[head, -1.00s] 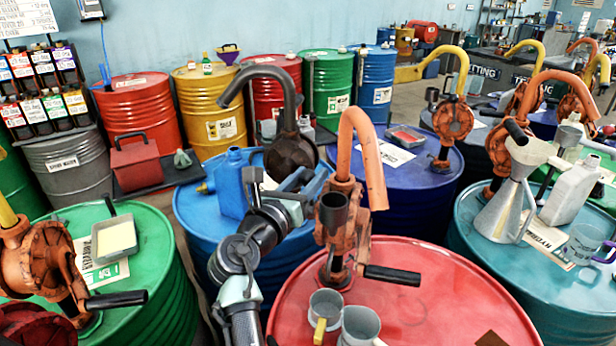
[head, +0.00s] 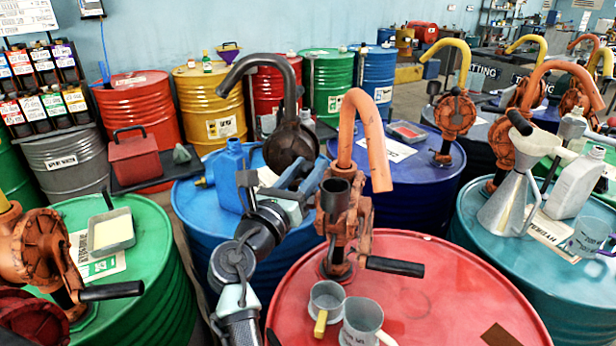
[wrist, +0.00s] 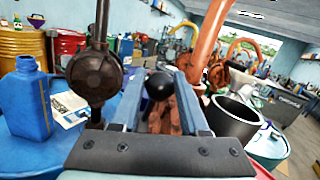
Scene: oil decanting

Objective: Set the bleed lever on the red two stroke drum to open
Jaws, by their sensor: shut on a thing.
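The red drum (head: 430,270) stands front centre in the head view. Its orange hand pump (head: 345,225) has a curved spout, a dark cup-like top and a black crank handle. My gripper (head: 318,172) reaches in from the left, beside the pump's upper body. In the wrist view my gripper (wrist: 158,82) has its two blue-grey fingers on either side of a round black knob (wrist: 160,86), in front of the orange pump body. I take this knob for the bleed lever's end. The lever's arm and its setting marks are hidden behind the knob and fingers.
A blue drum (head: 190,215) with a blue jug (head: 230,180) and a dark pump (head: 290,145) stands just left of my gripper. Two grey measuring cups (head: 343,312) sit on the red drum's front. A teal drum (head: 530,265) with a funnel stands right.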

